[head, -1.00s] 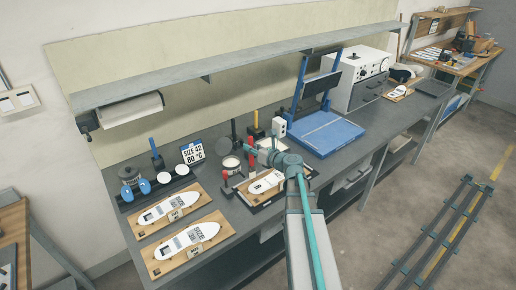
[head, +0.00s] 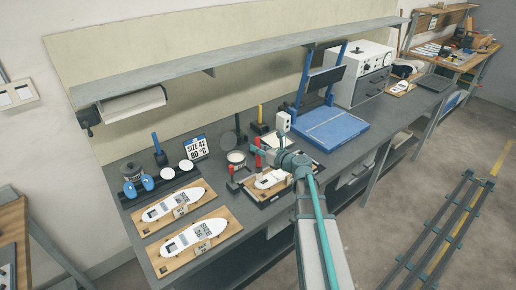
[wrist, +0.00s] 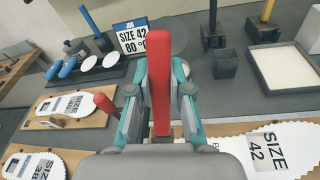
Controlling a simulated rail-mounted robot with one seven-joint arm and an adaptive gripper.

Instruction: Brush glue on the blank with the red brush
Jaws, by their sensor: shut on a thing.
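The red brush (wrist: 160,75) is upright in my gripper (wrist: 160,112), its red handle shut between the two fingers. Its bristle end is hidden behind the gripper in the wrist view. In the head view the brush (head: 258,156) stands at the left of my gripper. The white blank (head: 270,179) lies on a wooden board, below and in front of my gripper. In the wrist view the blank (wrist: 245,152) shows a "SIZE 42" label and is partly covered by my gripper. I cannot tell whether the bristles touch it.
A red handle (wrist: 105,103) stands left of my gripper. A white round pot (head: 236,157) is behind the blank. A white square tray (wrist: 288,68) and a yellow-handled tool (head: 260,113) are behind. Two boards with white insoles (head: 172,206) lie left. A blue press (head: 325,128) stands right.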

